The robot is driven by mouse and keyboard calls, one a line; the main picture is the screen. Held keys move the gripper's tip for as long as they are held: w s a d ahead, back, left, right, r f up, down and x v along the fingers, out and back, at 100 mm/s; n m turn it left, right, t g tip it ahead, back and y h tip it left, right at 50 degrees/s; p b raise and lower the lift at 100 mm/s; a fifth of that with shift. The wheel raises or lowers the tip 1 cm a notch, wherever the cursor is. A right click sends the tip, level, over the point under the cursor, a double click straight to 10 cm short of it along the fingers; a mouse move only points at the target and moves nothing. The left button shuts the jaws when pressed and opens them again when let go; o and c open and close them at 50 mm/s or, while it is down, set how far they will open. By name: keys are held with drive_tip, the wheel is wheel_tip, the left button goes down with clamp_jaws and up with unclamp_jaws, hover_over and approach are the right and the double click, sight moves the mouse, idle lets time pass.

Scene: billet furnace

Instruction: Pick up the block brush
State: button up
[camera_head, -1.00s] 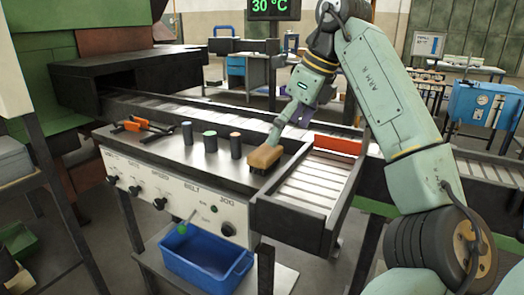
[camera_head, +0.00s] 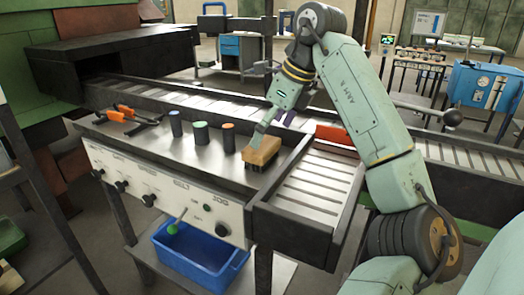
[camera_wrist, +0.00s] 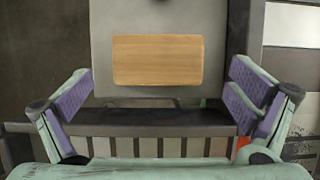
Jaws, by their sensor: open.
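The block brush (camera_head: 262,151) has a tan wooden block on top and dark bristles below. It stands on the steel top of the control bench (camera_head: 215,165), near its right end. In the wrist view the wooden block (camera_wrist: 157,60) lies ahead of my gripper, centred between the fingers but beyond their tips. My gripper (camera_wrist: 160,90) is open and empty, with purple pads on both fingers. In the head view my gripper (camera_head: 266,131) is just behind and above the brush, partly overlapping it, so contact cannot be told there.
Three dark cylinders with coloured tops (camera_head: 200,134) stand left of the brush. Orange-handled tongs (camera_head: 128,115) lie further left. A slatted tray (camera_head: 310,185) with raised dark walls adjoins on the right. A roller conveyor (camera_head: 200,97) runs behind. A blue bin (camera_head: 200,258) sits below.

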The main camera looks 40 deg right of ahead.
sight(262, 144)
drive_tip(key=p+x, duration=0.1)
drive_tip(key=x, duration=0.3)
drive_tip(key=shift+w+a+f, duration=0.1)
drive_tip(key=shift+w+a, duration=0.05)
drive_tip(key=shift+a, duration=0.05)
drive_tip(key=shift+c, duration=0.2)
drive_tip(key=c, duration=1.1)
